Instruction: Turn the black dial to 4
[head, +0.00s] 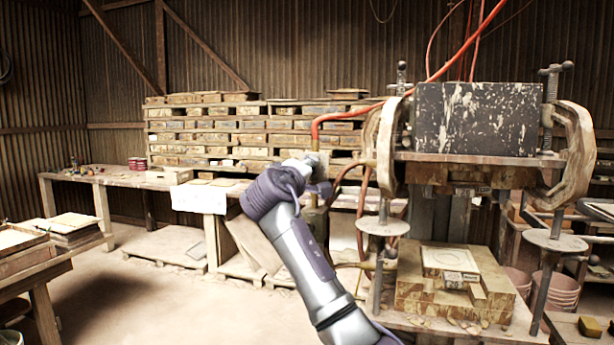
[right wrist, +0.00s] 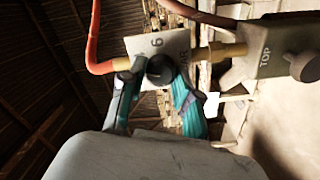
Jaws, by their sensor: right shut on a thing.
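In the right wrist view the black dial (right wrist: 160,69) is a round dark knob on a pale plate (right wrist: 138,46). A "6" shows on the plate above the dial, and other marks beside it are partly hidden. My right gripper (right wrist: 157,88) has one finger on each side of the dial and is shut on it. In the head view my right arm reaches up from the bottom to the pipework left of the press, its gripper (head: 318,180) small there. I cannot make out the dial in that view. My left gripper is not in view.
The press (head: 476,118) with its dark speckled block stands right of my arm. Orange hoses (head: 345,115) run to it. In the right wrist view a box marked "TOP" (right wrist: 262,72) with a dark knob (right wrist: 304,67) sits to the right. Open floor lies at left.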

